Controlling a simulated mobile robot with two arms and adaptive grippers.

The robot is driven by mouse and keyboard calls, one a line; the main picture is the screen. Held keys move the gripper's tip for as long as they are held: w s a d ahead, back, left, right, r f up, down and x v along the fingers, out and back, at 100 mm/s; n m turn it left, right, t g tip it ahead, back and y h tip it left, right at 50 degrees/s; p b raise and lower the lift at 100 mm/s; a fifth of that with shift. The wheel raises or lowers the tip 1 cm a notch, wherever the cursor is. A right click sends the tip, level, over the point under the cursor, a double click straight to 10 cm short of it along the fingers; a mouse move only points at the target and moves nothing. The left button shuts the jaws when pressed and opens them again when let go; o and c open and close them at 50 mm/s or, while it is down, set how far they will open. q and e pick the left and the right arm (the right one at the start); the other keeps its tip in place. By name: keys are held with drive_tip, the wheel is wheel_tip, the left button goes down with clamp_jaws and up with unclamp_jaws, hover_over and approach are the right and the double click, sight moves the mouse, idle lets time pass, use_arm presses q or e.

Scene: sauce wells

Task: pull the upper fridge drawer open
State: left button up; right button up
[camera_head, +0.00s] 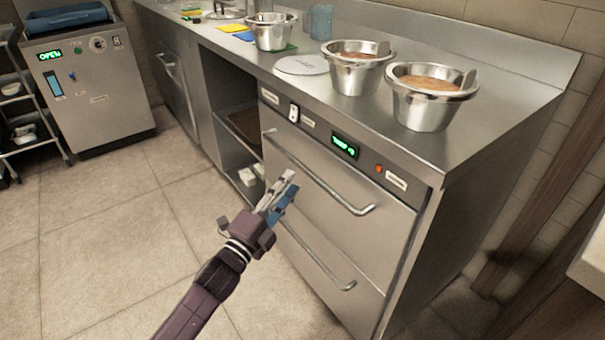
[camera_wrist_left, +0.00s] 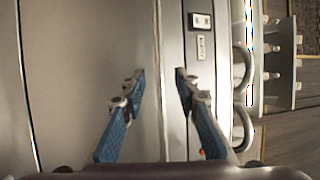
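The steel fridge has an upper drawer (camera_head: 330,215) that looks shut, with a long bar handle (camera_head: 335,192) across its upper part. My left gripper (camera_head: 285,190) is in front of the upper drawer, below and left of the handle's middle in the head view. In the left wrist view, its blue fingertips (camera_wrist_left: 160,84) are apart with nothing gripped. The drawer face (camera_wrist_left: 90,60) lies behind them, and a pale strip runs near the right fingertip. I cannot tell whether that strip is the handle or if contact is made. My right gripper is not in view.
The lower drawer handle (camera_head: 318,262) is beneath. Steel pots (camera_head: 357,75) (camera_head: 425,105) stand on the counter (camera_head: 460,140) above. The control panel has a green display (camera_head: 345,146). An open shelf bay (camera_head: 235,110) is left of the drawers. The tiled floor (camera_head: 110,220) in front is clear.

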sight(303, 165)
use_arm(q)
drive_tip(key=b+x, duration=0.1)
drive_tip(key=x, duration=0.6)
drive_tip(key=shift+w+d+f, duration=0.1)
clamp_jaws()
idle(0.3)
